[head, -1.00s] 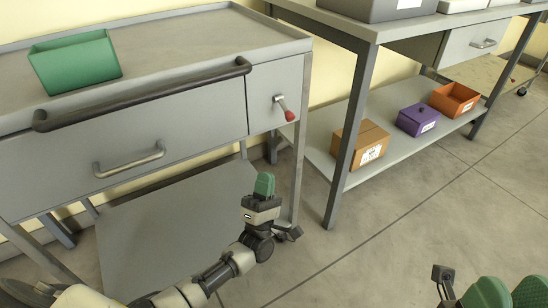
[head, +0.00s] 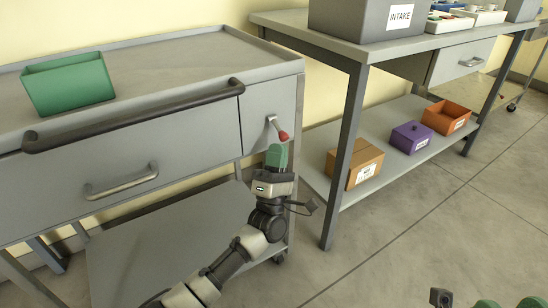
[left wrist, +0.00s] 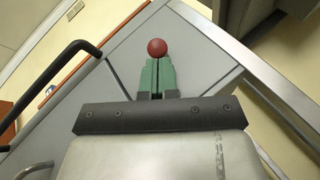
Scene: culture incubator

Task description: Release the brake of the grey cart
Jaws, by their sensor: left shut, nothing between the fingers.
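The grey cart (head: 190,60) stands at the left, with a short metal brake lever (head: 271,122) on its right front panel. The lever slants down to the right and ends in a red knob (head: 283,135), which also shows in the left wrist view (left wrist: 157,48). My left gripper (head: 277,148) is shut and empty, its green fingertips just below the knob. In the left wrist view the knob appears just beyond the fingertips (left wrist: 157,64); I cannot tell whether they touch. My right gripper (head: 508,302) shows partly at the bottom right, its green fingers apart.
A green bin (head: 68,85) sits on the cart top. A dark push bar (head: 140,117) and a drawer handle (head: 120,182) stick out in front. A workbench (head: 345,150) at the right holds boxes above and below. The floor in front is clear.

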